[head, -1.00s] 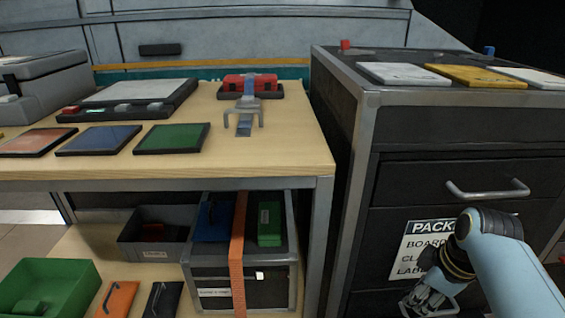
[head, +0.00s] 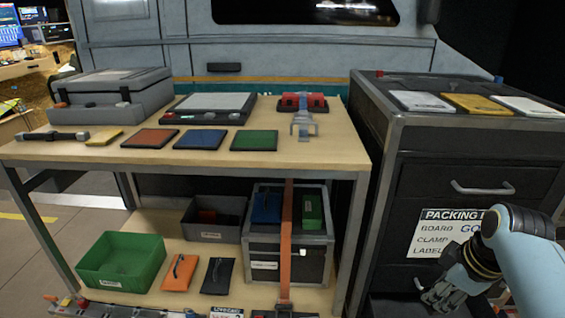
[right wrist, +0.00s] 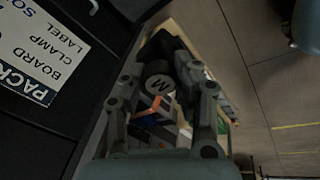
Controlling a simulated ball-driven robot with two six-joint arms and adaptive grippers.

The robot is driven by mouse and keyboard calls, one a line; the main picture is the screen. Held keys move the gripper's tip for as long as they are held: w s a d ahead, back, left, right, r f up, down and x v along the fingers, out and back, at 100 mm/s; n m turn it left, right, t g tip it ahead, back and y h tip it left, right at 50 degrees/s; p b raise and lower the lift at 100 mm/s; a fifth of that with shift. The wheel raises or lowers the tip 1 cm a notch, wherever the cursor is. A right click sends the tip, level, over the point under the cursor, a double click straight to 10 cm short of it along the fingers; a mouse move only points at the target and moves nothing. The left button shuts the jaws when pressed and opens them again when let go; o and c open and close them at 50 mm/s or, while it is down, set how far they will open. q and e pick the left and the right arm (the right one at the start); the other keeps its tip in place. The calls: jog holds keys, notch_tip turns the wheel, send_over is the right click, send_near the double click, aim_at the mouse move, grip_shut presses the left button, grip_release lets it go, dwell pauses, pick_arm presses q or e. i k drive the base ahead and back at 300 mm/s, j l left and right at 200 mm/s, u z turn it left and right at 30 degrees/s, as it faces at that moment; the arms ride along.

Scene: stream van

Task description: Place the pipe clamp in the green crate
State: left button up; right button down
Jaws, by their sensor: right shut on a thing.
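The green crate (head: 120,262) stands at the left of the lower shelf, with a small pale label on its front. My right gripper (head: 440,295) is low in front of the dark cabinet, right of the shelf and well away from the crate. I cannot tell whether this is the pipe clamp. A grey and blue clamp-like tool (head: 303,124) lies on the tabletop by a red block. My left gripper is not in view.
The tabletop (head: 335,153) ends beside the dark cabinet (head: 440,150), which carries a packing sign (head: 438,232). Orange (head: 180,272) and black (head: 217,276) pouches lie right of the crate. A grey bin (head: 212,218) and a strapped case (head: 262,247) stand behind.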

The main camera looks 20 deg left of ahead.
aim_at(126, 264)
jog(key=j+u, duration=0.1)
jog(key=u, duration=0.4)
jog(key=j+u, duration=0.15)
jog(key=u, duration=0.3)
jog(key=j+u, duration=0.15)
jog(key=u, duration=0.35)
